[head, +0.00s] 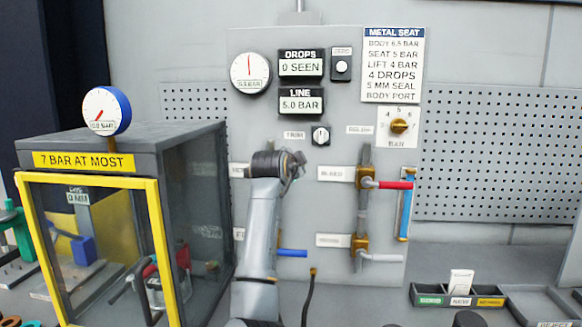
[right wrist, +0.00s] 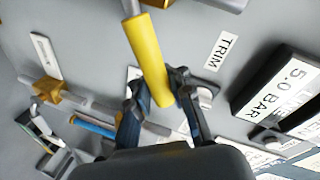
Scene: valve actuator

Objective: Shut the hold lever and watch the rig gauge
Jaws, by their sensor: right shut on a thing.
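My right gripper (head: 290,165) is in front of the panel in the head view, and its arm hides what lies behind it. In the right wrist view the right gripper (right wrist: 160,100) is shut on a yellow lever handle (right wrist: 145,45). A label behind the arm (head: 239,170) starts with H; the rest is hidden. A round white gauge (head: 250,72) on the panel has its red needle pointing up. Another gauge (head: 102,110), blue-rimmed, sits on the cabinet with its needle toward lower left. I cannot tell which is the rig gauge. My left gripper is not in view.
The panel has red (head: 395,185), blue (head: 293,253) and grey (head: 380,258) levers. The line display (head: 301,102) reads 5.0 BAR; the drops display (head: 301,66) reads 0 SEEN. The yellow-framed cabinet (head: 90,180) stands left of my arm.

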